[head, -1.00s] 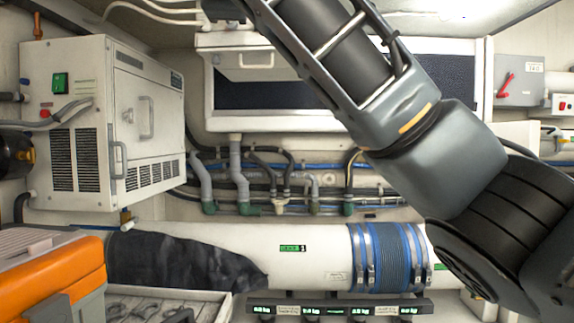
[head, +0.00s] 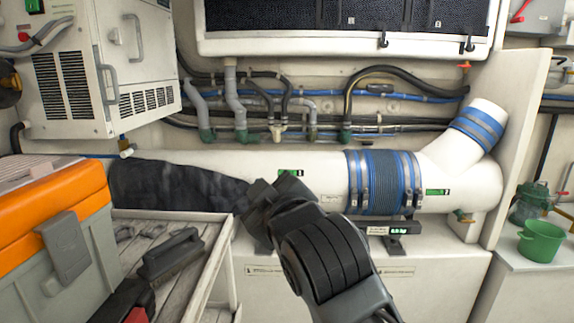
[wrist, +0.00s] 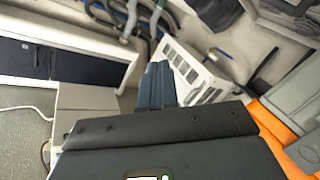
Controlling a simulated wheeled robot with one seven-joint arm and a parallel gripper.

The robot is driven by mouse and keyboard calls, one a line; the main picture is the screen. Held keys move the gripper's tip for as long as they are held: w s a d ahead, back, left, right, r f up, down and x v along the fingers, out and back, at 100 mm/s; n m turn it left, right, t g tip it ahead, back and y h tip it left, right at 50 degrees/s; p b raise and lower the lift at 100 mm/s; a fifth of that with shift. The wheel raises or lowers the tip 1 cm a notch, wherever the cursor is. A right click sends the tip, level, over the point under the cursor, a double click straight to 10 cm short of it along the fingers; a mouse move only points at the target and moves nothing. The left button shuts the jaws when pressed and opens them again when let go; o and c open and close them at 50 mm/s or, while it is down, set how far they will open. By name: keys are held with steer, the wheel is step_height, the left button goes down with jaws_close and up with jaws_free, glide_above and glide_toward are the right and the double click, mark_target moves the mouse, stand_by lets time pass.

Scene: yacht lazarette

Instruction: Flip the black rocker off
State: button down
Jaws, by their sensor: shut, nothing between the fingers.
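I cannot make out the black rocker in either view. A dark strip with green-lit readouts (head: 392,231) sits below the large white pipe (head: 320,170); only its right end shows, because my arm covers the rest. My gripper (head: 262,198) is in front of the pipe in the head view, beside the dark cloth wrap; its fingertips are hard to see there. In the wrist view the fingers (wrist: 157,85) are together with nothing between them, and the white vented cabinet is beyond them.
The white vented cabinet (head: 115,70) has a green switch (head: 35,5) and a red knob. An orange-lidded grey toolbox (head: 55,210) and an open tray (head: 205,268) stand at lower left. Dark cloth (head: 175,185) wraps the pipe. A green bucket (head: 540,240) stands on the right counter.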

steer(key=s+d+f+m+h, duration=0.1)
steer(key=s+d+f+m, duration=0.2)
steer(key=s+d+f, duration=0.35)
steer(key=s+d+f+m+h, duration=0.1)
steer(key=s+d+f+m, duration=0.2)
steer(key=s+f, duration=0.55)
steer(key=s+d+f+m+h, duration=0.1)
steer(key=s+d+f+m, duration=0.1)
steer(key=s+d+f, duration=0.4)
steer(key=s+d+m+h, duration=0.1)
steer(key=s+d, duration=0.2)
steer(key=s, duration=0.6)
steer(key=s+d+r+m+h, duration=0.1)
steer(key=s+d+m, duration=0.1)
steer(key=s, duration=0.7)
steer(key=s+d+m+h, duration=0.1)
steer(key=s+d, duration=0.4)
steer(key=s, duration=0.4)
steer(key=shift+s+r+g, duration=0.35)
steer(key=shift+r+g, duration=0.05)
